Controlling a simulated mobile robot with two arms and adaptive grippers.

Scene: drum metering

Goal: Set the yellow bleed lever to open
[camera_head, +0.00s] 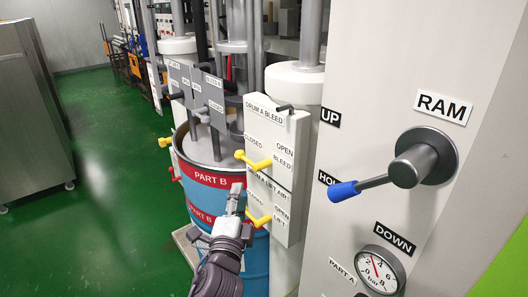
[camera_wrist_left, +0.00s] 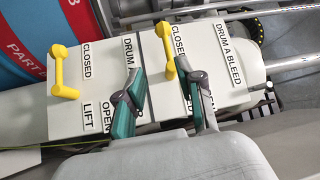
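The yellow bleed lever (camera_head: 253,161) is on the white DRUM A BLEED panel (camera_head: 284,140). Its handle lies toward the CLOSED side, away from the OPEN label. In the left wrist view the bleed lever (camera_wrist_left: 167,50) lies beside the CLOSED label, just beyond the fingertips. My left gripper (camera_head: 236,190) is just below the lever in the head view. In the wrist view its fingers (camera_wrist_left: 168,78) are apart and nothing is held. The lever's lower end appears between the fingertips; I cannot tell whether they touch it. My right gripper is not in view.
A second yellow lever (camera_head: 259,218) for lift air is close below; it also shows in the wrist view (camera_wrist_left: 62,72). The blue PART B drum (camera_head: 205,200) is behind my gripper. The RAM lever (camera_head: 345,190) and a gauge (camera_head: 380,269) are at right.

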